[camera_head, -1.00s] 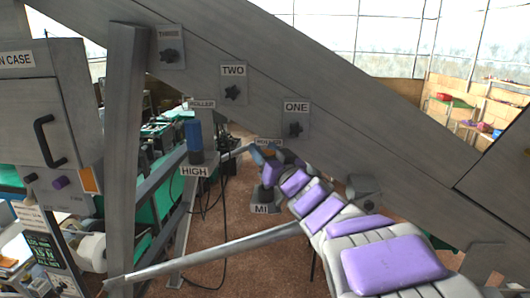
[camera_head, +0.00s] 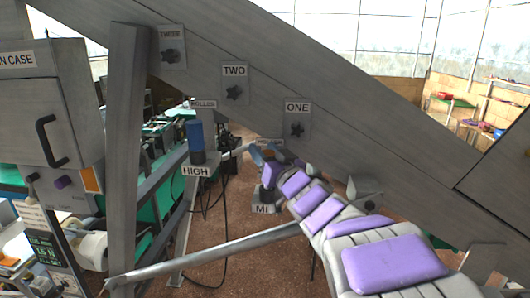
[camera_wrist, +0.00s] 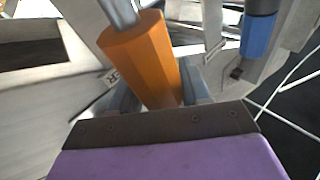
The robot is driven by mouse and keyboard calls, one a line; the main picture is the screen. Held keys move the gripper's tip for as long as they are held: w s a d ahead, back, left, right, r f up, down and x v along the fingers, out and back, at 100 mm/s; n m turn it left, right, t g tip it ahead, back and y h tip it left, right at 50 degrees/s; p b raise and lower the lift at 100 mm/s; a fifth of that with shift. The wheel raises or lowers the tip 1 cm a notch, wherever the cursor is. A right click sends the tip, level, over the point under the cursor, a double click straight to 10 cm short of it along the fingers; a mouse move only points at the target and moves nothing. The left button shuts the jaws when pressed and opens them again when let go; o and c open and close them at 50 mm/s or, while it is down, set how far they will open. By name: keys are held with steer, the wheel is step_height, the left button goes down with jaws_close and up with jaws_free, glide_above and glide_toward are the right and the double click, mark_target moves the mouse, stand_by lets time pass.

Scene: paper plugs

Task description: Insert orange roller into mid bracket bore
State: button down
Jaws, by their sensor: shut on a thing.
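The orange roller (camera_wrist: 143,62) fills the upper middle of the wrist view, tilted, with a metal shaft at its top end. My gripper (camera_wrist: 160,92) is shut on its lower part, with a blue-grey finger on either side. In the head view my gripper (camera_head: 262,155) is at the end of my purple-padded arm, above the mid bracket (camera_head: 264,195), whose label reads "MI" with the rest covered. My arm hides much of that bracket. Its bore cannot be seen, nor whether the roller touches it.
A blue roller (camera_head: 195,135) stands upright on the bracket labelled HIGH (camera_head: 196,172), left of my gripper; it also shows in the wrist view (camera_wrist: 258,35). A metal bar (camera_head: 215,252) runs low in front.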

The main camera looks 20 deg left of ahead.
steer(key=shift+f+b, duration=0.65)
steer(key=shift+f, duration=0.75)
steer(key=shift+c, duration=2.3)
jaws_free()
steer(key=shift+d, duration=0.1)
steer(key=b+v, duration=0.2)
steer(key=v, duration=1.5)
steer(key=shift+f, duration=0.15)
